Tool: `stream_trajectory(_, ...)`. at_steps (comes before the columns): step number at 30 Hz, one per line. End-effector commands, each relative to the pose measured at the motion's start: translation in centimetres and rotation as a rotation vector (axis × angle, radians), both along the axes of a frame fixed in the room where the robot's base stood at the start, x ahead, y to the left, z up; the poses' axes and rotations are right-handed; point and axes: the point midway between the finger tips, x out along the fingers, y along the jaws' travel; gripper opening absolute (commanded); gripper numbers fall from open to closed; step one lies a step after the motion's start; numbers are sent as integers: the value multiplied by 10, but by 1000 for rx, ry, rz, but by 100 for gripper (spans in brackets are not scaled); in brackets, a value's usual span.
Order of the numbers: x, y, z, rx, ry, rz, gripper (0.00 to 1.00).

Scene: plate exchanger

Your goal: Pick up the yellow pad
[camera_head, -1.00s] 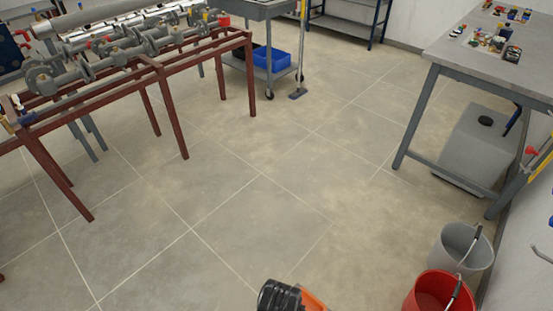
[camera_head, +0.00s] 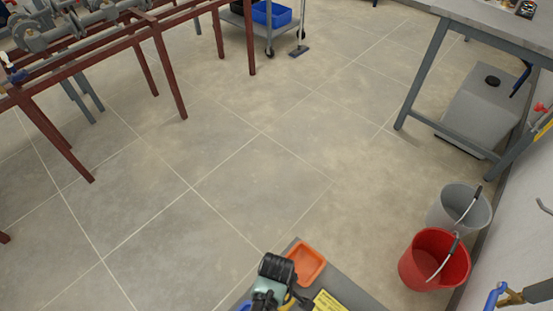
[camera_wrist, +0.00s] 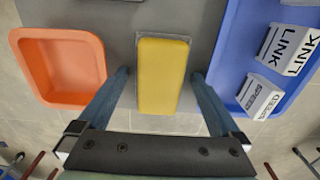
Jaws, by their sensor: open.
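The yellow pad (camera_wrist: 163,75) is a rounded block, seen in the wrist view lying on a narrow grey surface (camera_wrist: 205,28). My gripper (camera_wrist: 160,82) is open, with one blue-grey finger on each side of the pad and nothing clamped. Gaps show between the fingers and the pad, smaller near the fingertips. I cannot tell how far the fingertips are above the surface. In the head view my wrist (camera_head: 275,270) is at the bottom and hides the fingers; the pad cannot be made out clearly there.
An orange tray (camera_wrist: 62,42) lies left of the pad, and a blue tray (camera_wrist: 232,62) with labelled blocks lies right. In the head view a yellow printed label (camera_head: 332,303) is at the bottom edge. A red bucket (camera_head: 415,265) and grey bucket (camera_head: 445,208) stand right; the middle floor is clear.

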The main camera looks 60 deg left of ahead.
Motion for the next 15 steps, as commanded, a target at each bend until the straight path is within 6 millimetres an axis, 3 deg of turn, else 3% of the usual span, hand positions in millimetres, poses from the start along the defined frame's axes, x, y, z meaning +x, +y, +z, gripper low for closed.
stream_trajectory(5,0,0,1,0,0,0,96)
stream_trajectory(15,0,0,1,0,0,0,35)
